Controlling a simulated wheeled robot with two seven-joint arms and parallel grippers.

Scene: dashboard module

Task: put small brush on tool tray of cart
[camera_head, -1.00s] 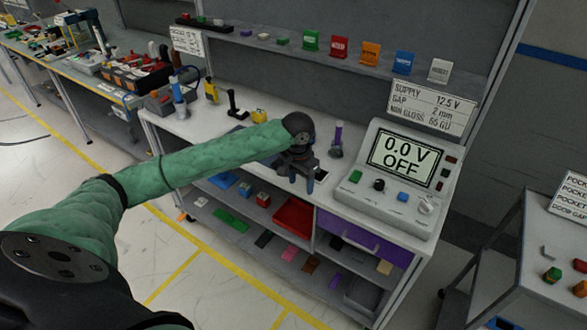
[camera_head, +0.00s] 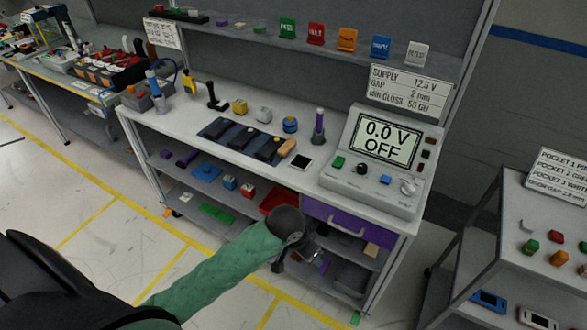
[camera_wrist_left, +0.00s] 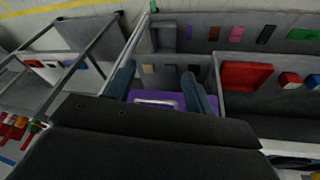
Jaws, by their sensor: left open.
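No small brush can be picked out for certain. A tan-handled piece (camera_head: 287,148) lies at the right end of the dark mat on the bench, and a purple-topped tool (camera_head: 319,125) stands upright in a holder behind it; I cannot tell if either is the brush. The cart (camera_head: 497,238) stands at the right. My left gripper (camera_head: 305,262) is low in front of the bench, below the purple drawer (camera_head: 335,218) in the picture. In the left wrist view the open fingers (camera_wrist_left: 160,88) have nothing between them, with the drawer handle (camera_wrist_left: 157,102) showing behind. My right gripper is out of view.
The grey power supply (camera_head: 375,160) reads 0.0 V OFF on the bench top. A red tray (camera_head: 275,199) and several small items lie on the shelves under the bench. The cart top holds several coloured caps (camera_head: 555,252).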

